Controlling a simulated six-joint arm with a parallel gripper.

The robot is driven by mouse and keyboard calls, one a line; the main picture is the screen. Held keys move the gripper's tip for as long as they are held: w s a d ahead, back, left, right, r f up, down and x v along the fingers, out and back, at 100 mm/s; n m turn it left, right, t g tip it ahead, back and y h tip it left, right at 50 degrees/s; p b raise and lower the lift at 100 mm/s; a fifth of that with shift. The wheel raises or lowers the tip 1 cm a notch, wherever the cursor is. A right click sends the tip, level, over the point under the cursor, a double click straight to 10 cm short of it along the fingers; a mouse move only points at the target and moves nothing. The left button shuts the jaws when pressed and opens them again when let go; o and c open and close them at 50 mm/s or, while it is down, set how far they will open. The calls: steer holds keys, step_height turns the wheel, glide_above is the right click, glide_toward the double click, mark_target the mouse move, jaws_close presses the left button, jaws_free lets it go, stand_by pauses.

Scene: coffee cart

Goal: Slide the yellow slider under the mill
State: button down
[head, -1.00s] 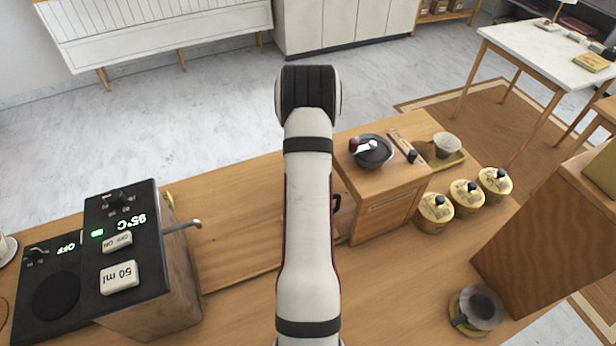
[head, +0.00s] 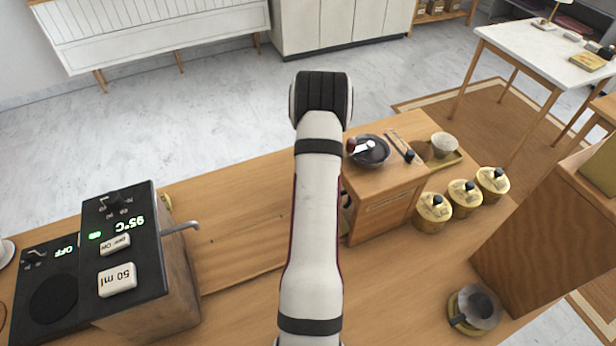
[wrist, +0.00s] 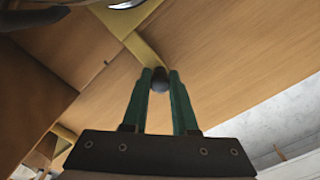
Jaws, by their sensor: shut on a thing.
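In the wrist view, my gripper (wrist: 160,82) has green fingers shut on a dark round knob (wrist: 159,76). The knob sits at the end of a yellow strip, the yellow slider (wrist: 143,50), which runs up and left over a wooden surface. In the head view, my arm hides the gripper and the slider. A wooden box with a dark bowl on top (head: 388,190), which looks like the mill, stands just right of my arm. I cannot tell how far the slider is under it.
A black coffee machine with buttons (head: 120,240) stands at the left. Several yellow lidded jars (head: 465,195) stand right of the box, with a cup (head: 444,145) on a small tray behind. A large wooden case (head: 540,240) is at far right.

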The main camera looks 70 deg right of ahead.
steer(key=shift+s+d, duration=0.3)
steer(key=shift+d, duration=0.05)
steer(key=c, duration=0.7)
jaws_free()
step_height(320, 180, up, 16)
steer(key=shift+f, duration=0.1)
